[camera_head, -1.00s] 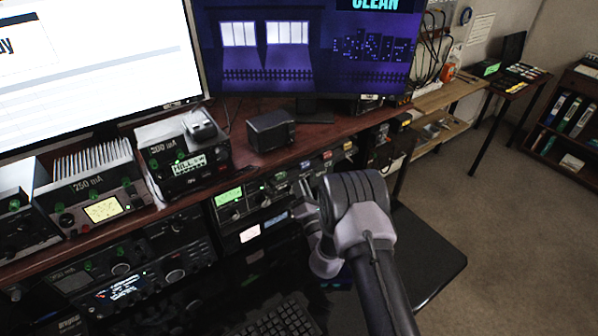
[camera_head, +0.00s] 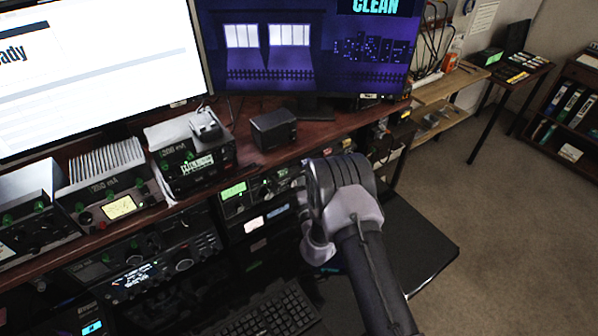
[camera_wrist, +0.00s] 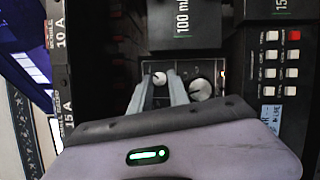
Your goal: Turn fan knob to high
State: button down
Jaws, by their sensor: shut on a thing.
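In the wrist view a dark panel lies straight ahead, with a small pale round knob (camera_wrist: 160,79) between the tips of my gripper (camera_wrist: 158,82). The two grey fingers reach up to the panel and close on this knob's sides. A larger silver knob (camera_wrist: 201,89) sits just to its right, outside the fingers. I cannot read labels that tell which one is the fan knob. In the head view my wrist hides the fingertips and the knob, at the right end of the equipment rack under the desk shelf.
To the right in the wrist view is a panel of white buttons and one red button (camera_wrist: 293,36). In the head view, radio units (camera_head: 120,206) fill the left, a keyboard (camera_head: 268,315) lies below, and a small black box (camera_head: 273,129) stands on the shelf. Open floor lies right.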

dwell(0.3)
jog(key=c, duration=1.5)
grip_release()
jog(key=shift+c, duration=0.2)
jog(key=b+v, duration=1.3)
jog(key=v, duration=0.4)
jog(key=shift+s, duration=0.2)
